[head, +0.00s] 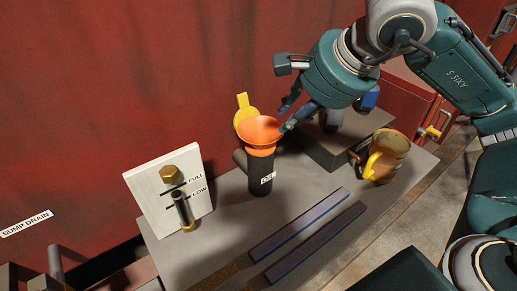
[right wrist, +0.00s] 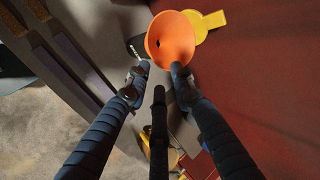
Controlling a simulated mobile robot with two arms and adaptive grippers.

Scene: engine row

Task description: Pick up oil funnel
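The orange oil funnel (head: 260,131) sits upright in the mouth of a black container (head: 260,176) with a white label, on the grey bench. In the right wrist view the funnel's cone (right wrist: 171,38) shows just beyond the fingertips. My right gripper (head: 284,119) comes in from the upper right, its fingertips close to the funnel's right rim. In the right wrist view its fingers (right wrist: 160,69) are apart with nothing clearly held between them. I cannot tell whether a fingertip touches the rim. My left gripper is not in view.
A yellow piece (head: 243,107) stands behind the funnel. A FULL/LOW gauge board (head: 150,195) is at left, and a yellow-handled can (head: 388,157) at right. Two dark strips (head: 299,225) lie in front. A raised grey block (head: 333,146) and red wall (head: 150,80) are behind.

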